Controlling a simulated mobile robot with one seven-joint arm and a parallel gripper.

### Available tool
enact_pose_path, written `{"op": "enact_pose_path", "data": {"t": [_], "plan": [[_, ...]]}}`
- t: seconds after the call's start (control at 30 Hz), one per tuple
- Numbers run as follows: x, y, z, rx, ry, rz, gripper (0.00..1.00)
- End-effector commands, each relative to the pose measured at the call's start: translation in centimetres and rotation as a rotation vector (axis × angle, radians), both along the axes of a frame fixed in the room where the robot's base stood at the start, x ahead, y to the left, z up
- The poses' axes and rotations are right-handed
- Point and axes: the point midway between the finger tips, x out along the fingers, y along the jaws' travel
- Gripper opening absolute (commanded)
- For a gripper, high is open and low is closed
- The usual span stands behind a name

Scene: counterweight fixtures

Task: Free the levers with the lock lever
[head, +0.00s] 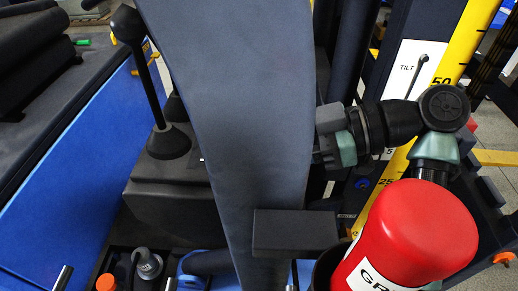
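A black lever with a round knob (126,24) stands on the left, tilted, rising from a rubber boot (168,142) on a dark console (165,192). A second boot (176,110) shows behind it; its upper part is hidden by a broad grey-blue upright (235,110) across the middle. I cannot tell which lever is the lock lever. My gripper (332,135), grey and green, is at the right edge of that upright, well right of the knobbed lever. Its fingertips are not clearly visible, so its opening cannot be told.
A white plate marked TILT (412,70) and a yellow scale (470,40) stand behind. A dark block (295,232) juts from the upright. A blue-sided bench (85,160) lies left. An orange cap (107,283) shows below.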

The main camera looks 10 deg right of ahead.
Motion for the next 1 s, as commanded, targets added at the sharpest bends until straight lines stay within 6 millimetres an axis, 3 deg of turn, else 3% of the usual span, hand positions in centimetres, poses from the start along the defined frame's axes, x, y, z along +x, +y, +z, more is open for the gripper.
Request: {"op": "enact_pose_path", "data": {"t": [0.47, 0.5, 0.63, 1.0], "plan": [[-0.01, -0.03, -0.01, 0.013, -0.003, 0.0, 0.0], [-0.01, -0.03, -0.01, 0.013, -0.003, 0.0, 0.51], [-0.01, -0.03, -0.01, 0.013, -0.003, 0.0, 0.74], [-0.05, -0.48, 0.11, 0.012, -0.003, -0.001, 0.74]]}}
